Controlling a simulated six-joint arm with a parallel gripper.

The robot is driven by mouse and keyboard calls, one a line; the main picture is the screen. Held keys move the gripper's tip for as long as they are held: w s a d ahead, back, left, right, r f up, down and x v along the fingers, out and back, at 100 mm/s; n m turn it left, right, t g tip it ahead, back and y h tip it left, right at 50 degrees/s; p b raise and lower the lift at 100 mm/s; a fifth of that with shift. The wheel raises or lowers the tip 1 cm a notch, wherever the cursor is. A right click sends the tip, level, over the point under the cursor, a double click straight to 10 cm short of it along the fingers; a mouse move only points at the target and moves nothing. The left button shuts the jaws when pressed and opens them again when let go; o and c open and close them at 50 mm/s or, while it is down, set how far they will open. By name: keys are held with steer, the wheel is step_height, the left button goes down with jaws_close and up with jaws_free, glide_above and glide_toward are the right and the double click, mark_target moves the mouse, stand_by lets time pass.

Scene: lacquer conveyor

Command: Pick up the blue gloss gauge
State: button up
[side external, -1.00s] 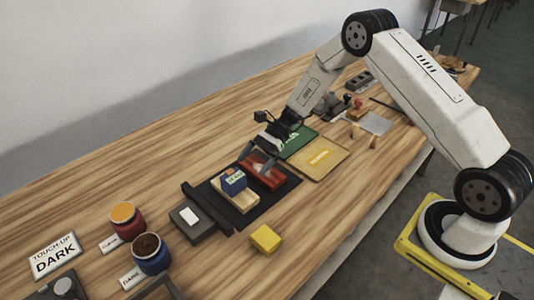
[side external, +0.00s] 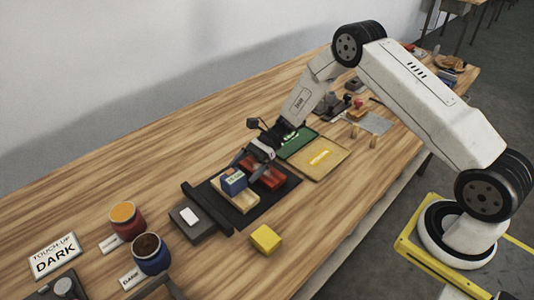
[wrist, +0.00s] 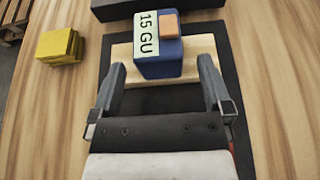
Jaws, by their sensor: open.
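The blue gloss gauge (side external: 233,183) is a small blue block with a pale label and an orange patch on top. It sits on a light wooden block (side external: 243,201) on the black mat (side external: 268,209). In the wrist view the gauge (wrist: 170,58) is upright ahead, with its label reading "15 GU". My gripper (side external: 255,163) is open and empty, just above and to the right of the gauge in the side view. In the wrist view my two fingertips (wrist: 162,68) stand apart, either side of the gauge's near end, with gaps to it.
A red block (side external: 268,176) lies close beside the wooden block, near my gripper. A dark grey block with a white patch (side external: 191,218) and a black bar (side external: 207,207) stand left. A yellow block (side external: 265,239) sits in front. Red (side external: 127,221) and blue pots (side external: 151,254) stand further left.

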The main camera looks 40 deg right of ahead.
mark_target(226, 191)
steer(key=shift+x, duration=2.55)
jaws_close()
